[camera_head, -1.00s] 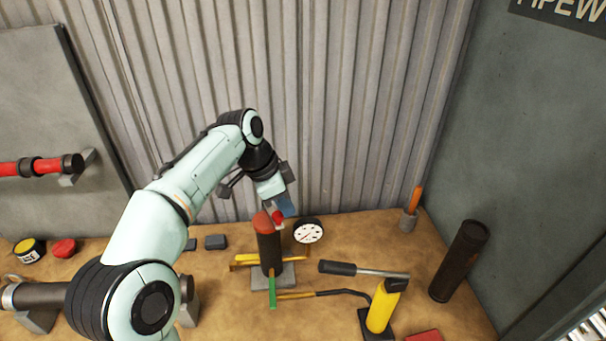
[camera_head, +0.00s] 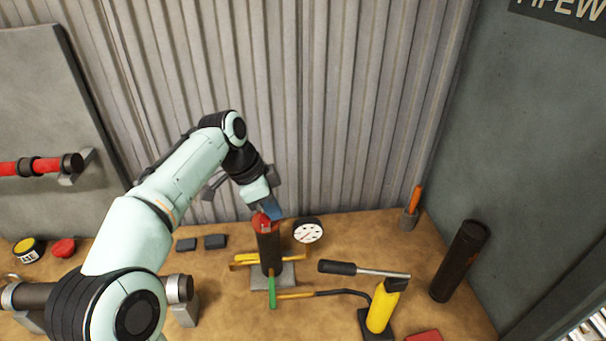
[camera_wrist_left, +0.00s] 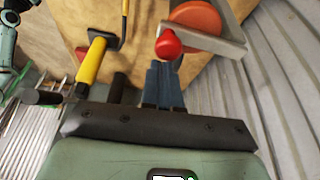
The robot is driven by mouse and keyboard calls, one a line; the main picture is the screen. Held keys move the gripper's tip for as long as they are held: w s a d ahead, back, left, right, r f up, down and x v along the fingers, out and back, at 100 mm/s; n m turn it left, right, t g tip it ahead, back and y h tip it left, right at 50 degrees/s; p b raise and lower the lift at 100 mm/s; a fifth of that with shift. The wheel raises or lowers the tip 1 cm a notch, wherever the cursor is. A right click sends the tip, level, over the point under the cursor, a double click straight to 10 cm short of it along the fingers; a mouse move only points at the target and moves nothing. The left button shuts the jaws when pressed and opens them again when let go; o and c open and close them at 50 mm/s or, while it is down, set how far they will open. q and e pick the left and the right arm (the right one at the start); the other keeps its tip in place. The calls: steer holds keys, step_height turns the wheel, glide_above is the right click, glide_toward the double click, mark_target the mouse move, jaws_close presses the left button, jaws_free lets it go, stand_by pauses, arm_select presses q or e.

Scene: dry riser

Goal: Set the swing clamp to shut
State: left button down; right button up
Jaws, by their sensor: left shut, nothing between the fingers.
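A dark upright pipe (camera_head: 268,252) with a red-orange top stands on a grey base plate on the workbench. In the left wrist view, a grey angled bar (camera_wrist_left: 225,45), seemingly the swing clamp, runs beside the orange-red round top (camera_wrist_left: 198,18). A red ball knob (camera_wrist_left: 168,44) sits at the bar's end. My left gripper (camera_head: 272,213) is at the pipe's top, its blue fingers pointing down, shut and empty. The fingertips (camera_wrist_left: 163,66) are right by the knob; whether they touch is unclear. The gripper partly hides the pipe's top in the head view. My right gripper is not in view.
A white dial gauge (camera_head: 308,231) stands close right of the pipe. Green and yellow bars (camera_head: 272,290) surround the pipe's foot. A corrugated wall (camera_head: 340,110) is behind.

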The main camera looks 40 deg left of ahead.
arm_select(q)
steer(key=shift+s, duration=0.1)
steer(key=p+v, duration=0.1)
steer(key=v, duration=0.6)
steer(key=shift+a+r+p, duration=0.1)
steer(key=shift+r+p, duration=0.15)
steer(key=shift+p, duration=0.15)
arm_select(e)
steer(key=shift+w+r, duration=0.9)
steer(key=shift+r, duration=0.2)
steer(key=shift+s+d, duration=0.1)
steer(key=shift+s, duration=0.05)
